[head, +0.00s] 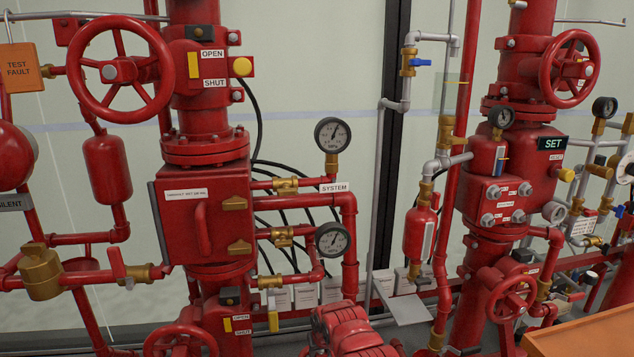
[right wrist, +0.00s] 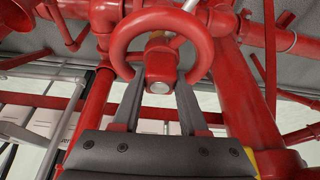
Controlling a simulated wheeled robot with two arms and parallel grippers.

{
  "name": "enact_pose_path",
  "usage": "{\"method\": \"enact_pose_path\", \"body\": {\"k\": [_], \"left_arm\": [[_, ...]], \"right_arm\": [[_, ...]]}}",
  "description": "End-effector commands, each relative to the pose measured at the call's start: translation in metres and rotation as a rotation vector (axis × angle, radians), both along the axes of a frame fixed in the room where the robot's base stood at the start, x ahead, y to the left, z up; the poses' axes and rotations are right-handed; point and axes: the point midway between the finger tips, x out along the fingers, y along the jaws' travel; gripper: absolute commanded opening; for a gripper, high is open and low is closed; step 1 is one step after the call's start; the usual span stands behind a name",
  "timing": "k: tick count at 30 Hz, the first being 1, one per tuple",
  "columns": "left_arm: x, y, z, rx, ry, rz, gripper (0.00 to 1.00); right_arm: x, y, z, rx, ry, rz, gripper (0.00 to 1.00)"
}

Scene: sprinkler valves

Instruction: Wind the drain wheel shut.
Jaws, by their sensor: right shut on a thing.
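In the right wrist view a small red handwheel (right wrist: 119,38), which I take to be the drain wheel, faces the camera. Its round hub has a pale bolt in the middle. My right gripper (right wrist: 160,78) reaches up to it with two grey fingers, one on each side of the hub, and is shut on the wheel. In the head view neither gripper shows, and I cannot tell which wheel there, if any, is the gripped one.
In the head view, red handwheels show at upper left (head: 113,70), upper right (head: 570,68), lower left (head: 180,341) and lower right (head: 511,298). Red pipes surround the gripped wheel closely, with one thick pipe (right wrist: 245,100) to its right. An orange surface (head: 590,336) fills the lower right corner.

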Motion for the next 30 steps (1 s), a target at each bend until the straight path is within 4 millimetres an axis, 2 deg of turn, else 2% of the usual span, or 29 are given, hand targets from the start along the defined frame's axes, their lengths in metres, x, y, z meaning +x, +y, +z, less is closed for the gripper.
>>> {"method": "enact_pose_path", "body": {"k": [1,7,17,30], "left_arm": [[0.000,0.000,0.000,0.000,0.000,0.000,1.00],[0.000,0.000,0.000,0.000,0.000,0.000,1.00],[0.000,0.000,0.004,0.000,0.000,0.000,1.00],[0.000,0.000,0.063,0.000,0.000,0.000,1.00]], "right_arm": [[0.000,0.000,0.000,0.000,0.001,-0.004,0.48],[0.000,0.000,0.000,0.000,0.001,-0.003,0.82],[0.000,0.000,0.003,0.000,0.000,-0.003,0.82],[-0.001,0.000,0.068,0.000,0.003,-0.004,0.82]]}}
